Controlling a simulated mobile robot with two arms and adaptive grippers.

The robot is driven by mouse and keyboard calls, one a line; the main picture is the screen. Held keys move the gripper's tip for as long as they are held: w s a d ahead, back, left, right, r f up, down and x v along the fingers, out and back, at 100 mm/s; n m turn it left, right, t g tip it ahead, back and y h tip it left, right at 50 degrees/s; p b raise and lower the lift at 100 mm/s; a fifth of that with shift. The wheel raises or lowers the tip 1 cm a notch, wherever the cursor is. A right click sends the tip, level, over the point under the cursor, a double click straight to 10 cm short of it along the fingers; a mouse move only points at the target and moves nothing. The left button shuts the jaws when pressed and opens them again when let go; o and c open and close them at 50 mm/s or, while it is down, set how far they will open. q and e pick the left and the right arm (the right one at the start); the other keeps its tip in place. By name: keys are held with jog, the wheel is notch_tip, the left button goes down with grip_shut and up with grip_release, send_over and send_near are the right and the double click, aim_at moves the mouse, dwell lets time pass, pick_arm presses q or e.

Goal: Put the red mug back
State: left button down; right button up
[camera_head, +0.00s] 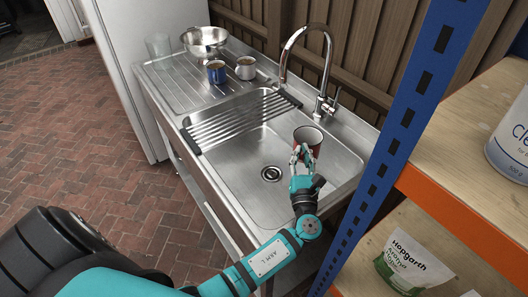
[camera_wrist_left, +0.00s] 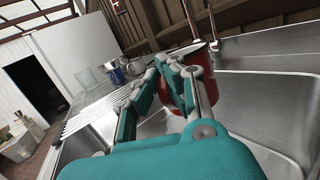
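The red mug (camera_head: 309,137) is upright over the right part of the sink basin (camera_head: 240,177), with its open top showing. My left gripper (camera_head: 302,152) is at its near side with the fingers close together, shut on the mug, apparently at the handle, which the fingers hide. In the left wrist view the red mug (camera_wrist_left: 207,92) shows behind and to the right of the left gripper's fingers (camera_wrist_left: 176,66). The mug's underside is hidden, so its height above the basin floor is hard to tell. My right gripper is not in view.
The ribbed drainboard (camera_head: 178,88) holds a blue mug (camera_head: 216,73), a whitish mug (camera_head: 245,69), a metal colander (camera_head: 204,38) and a glass (camera_head: 159,46). A roll-up rack (camera_head: 230,120) spans the basin's left side. The tap (camera_head: 322,75) rises behind; orange-edged shelving (camera_head: 465,213) stands right.

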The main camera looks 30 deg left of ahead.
pick_arm(q)
jog(key=s+d+r+m+t+h, duration=0.1)
jog(key=s+r+m+h, duration=0.2)
jog(key=s, duration=0.7)
jog(key=s+d+r+m+t+h, duration=0.1)
jog(key=s+d+r+m+h, duration=0.1)
jog(key=s+h, duration=0.5)
jog(key=s+r+m, duration=0.1)
jog(key=s, duration=0.3)
jog(key=shift+t, duration=0.4)
